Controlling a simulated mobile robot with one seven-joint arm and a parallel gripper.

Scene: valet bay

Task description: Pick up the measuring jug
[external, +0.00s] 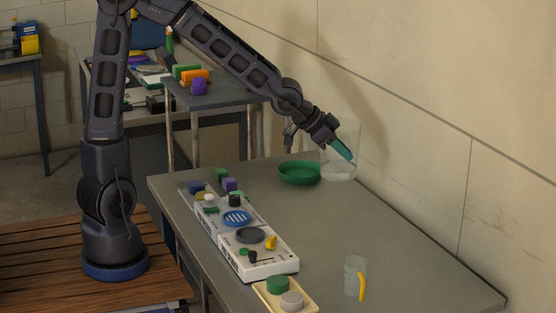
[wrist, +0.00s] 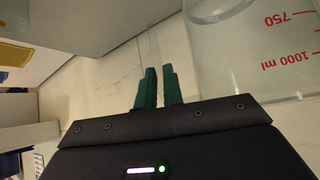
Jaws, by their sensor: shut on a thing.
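The measuring jug (external: 339,170) is clear and stands upright at the far wall side of the table, beside a green bowl (external: 299,173). In the wrist view the jug (wrist: 245,50) fills the upper right, with red marks reading 750 and 1000 ml. My gripper (external: 345,150) is at the jug, its teal fingers overlapping it. In the wrist view my gripper (wrist: 157,88) has its fingers nearly together, shut on a thin clear part of the jug, seemingly its handle. I cannot tell whether the jug's base touches the table.
A clear cup (external: 353,273) with a yellow handle stands near the front. A long white panel (external: 259,257) with several small items lies along the table's left side, with a cream tray (external: 267,297) before it.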

